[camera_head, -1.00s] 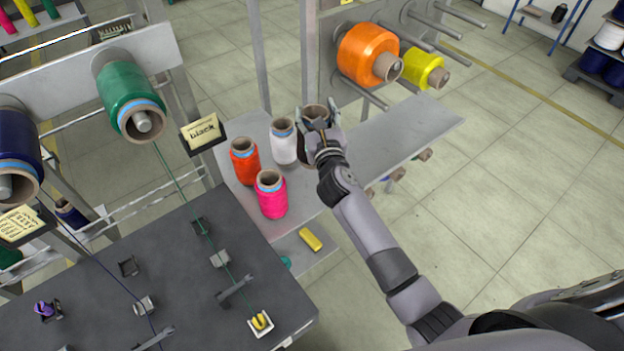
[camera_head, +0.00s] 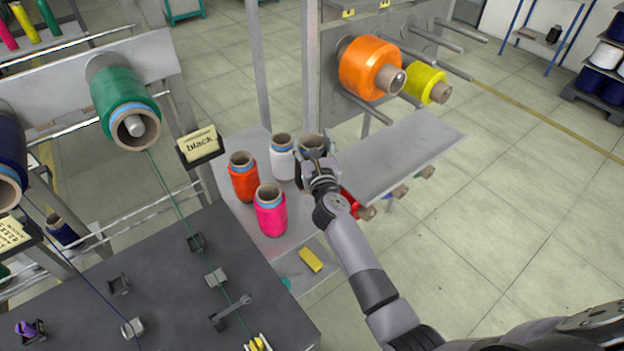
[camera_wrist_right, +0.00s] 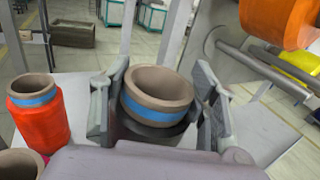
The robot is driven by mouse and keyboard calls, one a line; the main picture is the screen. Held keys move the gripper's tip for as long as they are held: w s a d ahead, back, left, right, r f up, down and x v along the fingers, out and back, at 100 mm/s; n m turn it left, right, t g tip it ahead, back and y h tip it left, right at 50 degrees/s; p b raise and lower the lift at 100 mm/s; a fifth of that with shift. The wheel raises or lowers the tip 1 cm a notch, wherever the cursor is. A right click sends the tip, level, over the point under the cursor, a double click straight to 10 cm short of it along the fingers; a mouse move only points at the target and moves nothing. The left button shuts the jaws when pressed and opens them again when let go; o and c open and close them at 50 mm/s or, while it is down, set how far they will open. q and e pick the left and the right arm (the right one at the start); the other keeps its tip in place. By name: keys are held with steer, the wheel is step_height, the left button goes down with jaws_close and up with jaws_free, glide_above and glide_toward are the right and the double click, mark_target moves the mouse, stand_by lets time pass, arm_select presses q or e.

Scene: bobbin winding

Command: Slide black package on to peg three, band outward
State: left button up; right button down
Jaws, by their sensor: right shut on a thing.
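The black package (camera_wrist_right: 158,134) shows as a brown tube with a blue band near its upright top end and dark thread below; its lower part is hidden. In the head view its brown tube top (camera_head: 312,141) is beside the white package (camera_head: 282,158) over the grey shelf. My right gripper (camera_head: 317,168) is shut on it, with a finger on either side in the right wrist view (camera_wrist_right: 158,115). I cannot tell whether its base touches the shelf. A card reading "black" (camera_head: 198,143) is on the left frame, near the green package (camera_head: 125,100) on its peg. My left gripper is not in view.
Red (camera_head: 243,177) and pink (camera_head: 270,211) packages stand on the shelf (camera_head: 400,160), left of my gripper. Large orange (camera_head: 368,68) and yellow (camera_head: 424,82) packages hang on rack pegs behind. Several bare pegs stick out there. The shelf's right part is clear.

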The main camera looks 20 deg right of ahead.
step_height(320, 180, down, 9)
steer(key=b, duration=0.5)
steer(key=shift+b, duration=0.3)
steer(key=shift+c, duration=2.2)
jaws_free()
steer(key=shift+f, duration=0.1)
steer(key=s+a+f+b, duration=0.1)
steer(key=s+a+b, duration=0.1)
steer(key=s, duration=1.5)
steer(key=shift+s, duration=0.2)
steer(key=shift+f, duration=0.1)
